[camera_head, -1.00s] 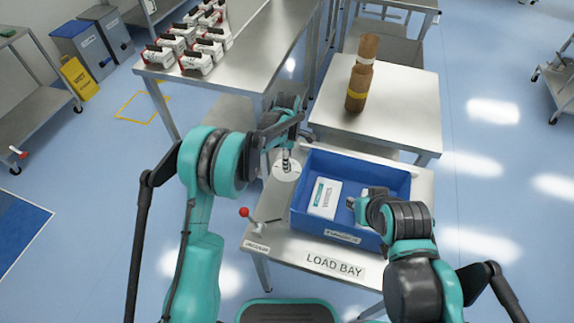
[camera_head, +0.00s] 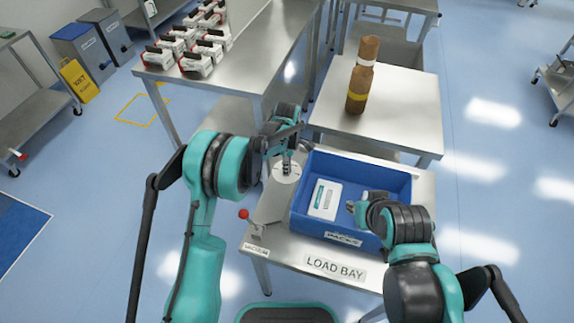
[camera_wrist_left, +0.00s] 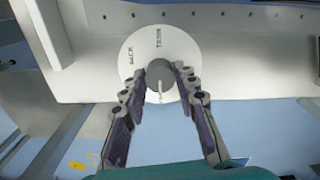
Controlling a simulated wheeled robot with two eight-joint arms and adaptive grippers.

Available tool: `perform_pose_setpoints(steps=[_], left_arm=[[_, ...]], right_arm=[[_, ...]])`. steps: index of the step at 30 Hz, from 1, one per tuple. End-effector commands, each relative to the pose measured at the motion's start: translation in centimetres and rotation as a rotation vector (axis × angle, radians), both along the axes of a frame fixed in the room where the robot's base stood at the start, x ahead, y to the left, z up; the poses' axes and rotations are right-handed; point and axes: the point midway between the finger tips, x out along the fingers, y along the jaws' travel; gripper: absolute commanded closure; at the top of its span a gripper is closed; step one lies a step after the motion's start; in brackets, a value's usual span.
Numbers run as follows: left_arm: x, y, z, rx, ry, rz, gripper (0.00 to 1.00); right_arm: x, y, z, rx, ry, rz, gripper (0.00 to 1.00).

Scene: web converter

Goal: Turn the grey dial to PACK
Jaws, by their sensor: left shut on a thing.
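The grey dial (camera_wrist_left: 160,72) is a round knob on a white disc (camera_wrist_left: 135,45) with PACK printed at its left and TRIM near its top, in the left wrist view. A pale pointer mark on the knob points down toward my gripper, not at either word. My left gripper (camera_wrist_left: 157,80) has its two fingers on either side of the knob and is shut on it. In the head view the disc (camera_head: 284,174) shows below my left gripper (camera_head: 289,150), which hides the knob. My right gripper (camera_head: 354,207) is over the blue bin; its fingers are too small to judge.
The blue bin (camera_head: 395,184) holds a white box (camera_head: 325,200) and stands on the LOAD BAY table, right of the dial. A red-knobbed lever (camera_head: 245,214) is at the table's left front.

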Motion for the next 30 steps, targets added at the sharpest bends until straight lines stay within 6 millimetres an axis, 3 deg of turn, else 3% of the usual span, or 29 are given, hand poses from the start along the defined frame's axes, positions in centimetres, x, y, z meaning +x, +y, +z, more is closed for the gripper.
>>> perform_pose_setpoints(steps=[11, 30], left_arm=[[-0.01, -0.01, -0.04, 0.0, 0.0, -0.175, 1.0], [-0.02, -0.01, -0.03, 0.0, 0.0, -0.774, 1.0]], right_arm=[[0.0, 0.0, -0.19, 0.0, 0.0, 0.0, 0.74], [0.0, 0.0, -0.55, 0.0, 0.0, 0.0, 0.74]])
